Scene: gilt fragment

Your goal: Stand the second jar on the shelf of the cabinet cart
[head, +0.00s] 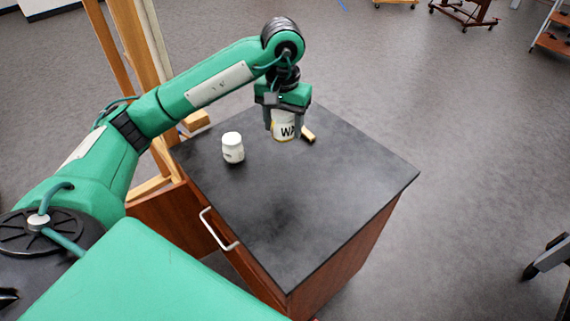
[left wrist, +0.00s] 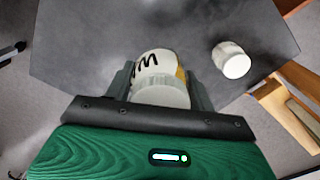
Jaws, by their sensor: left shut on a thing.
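My left gripper (head: 283,122) is shut on a white jar (head: 285,132) with black lettering and a yellowish edge, over the far part of the cabinet cart's black top (head: 290,200). In the left wrist view the held jar (left wrist: 160,97) sits between the two fingers, its round white end toward the camera. I cannot tell whether its base touches the top. A second white jar (head: 233,149) stands upright on the top, left of the held one; it also shows in the left wrist view (left wrist: 232,60). No open shelf of the cart is visible. My right gripper is not in view.
A small tan object (head: 308,134) lies on the top just right of the held jar. A wooden easel-like frame (head: 152,185) stands against the left side. The cart's front has a metal handle (head: 218,232). The near and right parts of the top are clear.

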